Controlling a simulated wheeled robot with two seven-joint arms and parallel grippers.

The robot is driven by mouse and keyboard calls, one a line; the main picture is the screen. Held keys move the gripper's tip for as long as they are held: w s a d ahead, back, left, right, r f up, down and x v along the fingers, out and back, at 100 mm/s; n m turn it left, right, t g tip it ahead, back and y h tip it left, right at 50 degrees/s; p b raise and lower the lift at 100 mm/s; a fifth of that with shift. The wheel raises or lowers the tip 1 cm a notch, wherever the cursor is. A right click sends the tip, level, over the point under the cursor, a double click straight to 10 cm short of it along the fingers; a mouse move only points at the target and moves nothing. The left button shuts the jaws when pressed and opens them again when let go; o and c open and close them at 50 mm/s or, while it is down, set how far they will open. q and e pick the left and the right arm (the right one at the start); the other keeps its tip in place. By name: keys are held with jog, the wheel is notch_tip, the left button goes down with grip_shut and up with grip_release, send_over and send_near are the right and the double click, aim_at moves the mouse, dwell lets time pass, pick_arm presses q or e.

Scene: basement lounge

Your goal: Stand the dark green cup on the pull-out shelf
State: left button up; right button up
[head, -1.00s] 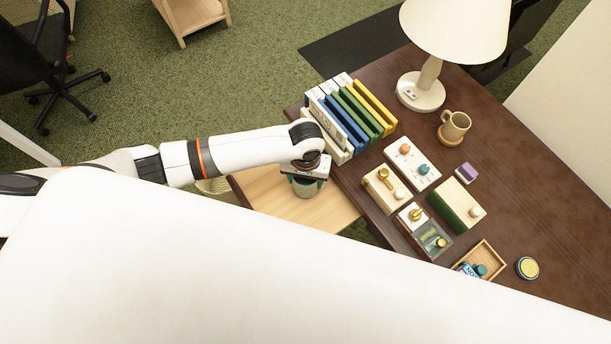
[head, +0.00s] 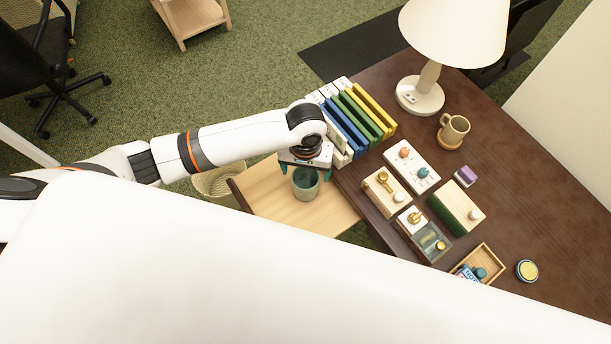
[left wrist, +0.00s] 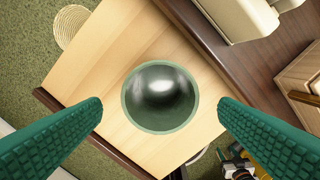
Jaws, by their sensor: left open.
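The dark green cup (head: 305,183) stands upright on the light wood pull-out shelf (head: 275,205), which juts out from the left side of the dark desk. In the left wrist view I look down into the cup's open mouth (left wrist: 160,97), and bare shelf (left wrist: 100,80) shows around it. My left gripper (head: 303,170) is just above and behind the cup in the head view. Its green fingers (left wrist: 160,115) are spread wide, one on each side of the cup and apart from it. My right gripper is not in view.
A row of books and white binders (head: 350,118) stands on the desk (head: 540,190) beside the shelf. A lamp (head: 425,90), a tan mug (head: 453,130) and several small boxes sit farther right. A woven basket (head: 215,185) stands on the floor behind the shelf.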

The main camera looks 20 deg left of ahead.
pick_arm(q)
notch_tip(320, 180, up, 5)
jog(key=shift+r, duration=0.15)
dwell(2.3)
